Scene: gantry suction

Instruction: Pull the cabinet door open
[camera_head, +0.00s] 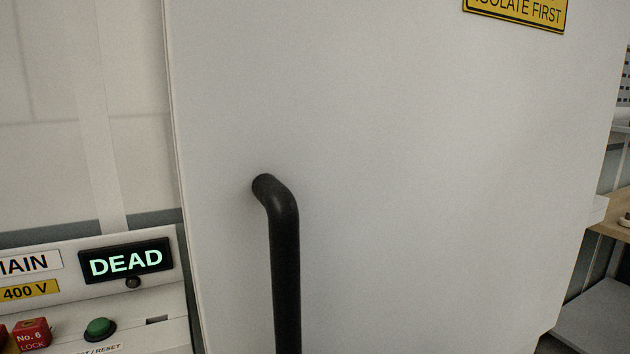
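The light grey cabinet door (420,170) fills the middle and right of the head view, close to me. A black bar handle (286,260) stands upright near the door's left edge. Its top bends into the door, and its lower end is cut off by the bottom of the picture. I cannot tell from this view whether the door is fully shut. Neither of my grippers is in view.
A panel at the lower left has a lit display (126,262) reading DEAD, a green button (100,328) and a red lock (32,335). A yellow sign (515,12) is on the door's upper right. A wooden surface (612,221) shows at the right edge.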

